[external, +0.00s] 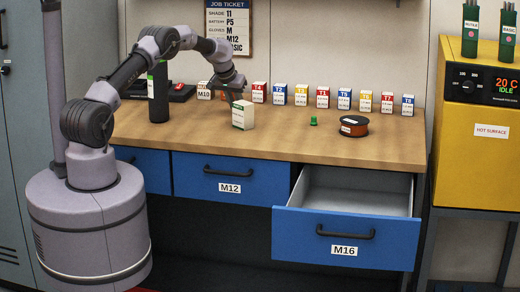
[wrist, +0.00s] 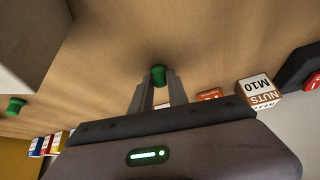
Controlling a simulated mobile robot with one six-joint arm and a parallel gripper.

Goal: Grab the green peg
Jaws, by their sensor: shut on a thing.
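A green peg (wrist: 158,75) is between the fingertips of my gripper (wrist: 158,88) in the wrist view. The gripper is shut on it, close above the wooden bench top. In the external view my gripper (external: 231,96) is just behind a white and green box (external: 243,115), which hides the fingertips and that peg. A second green peg (external: 313,120) stands on the bench to the right, clear of the gripper. It also shows at the left edge of the wrist view (wrist: 15,106).
Several small labelled boxes (external: 322,97) line the back of the bench. A black and orange spool (external: 354,125) lies right of the second peg. A dark cylinder (external: 158,93) stands at left. The M16 drawer (external: 345,238) is open below. The bench's front middle is clear.

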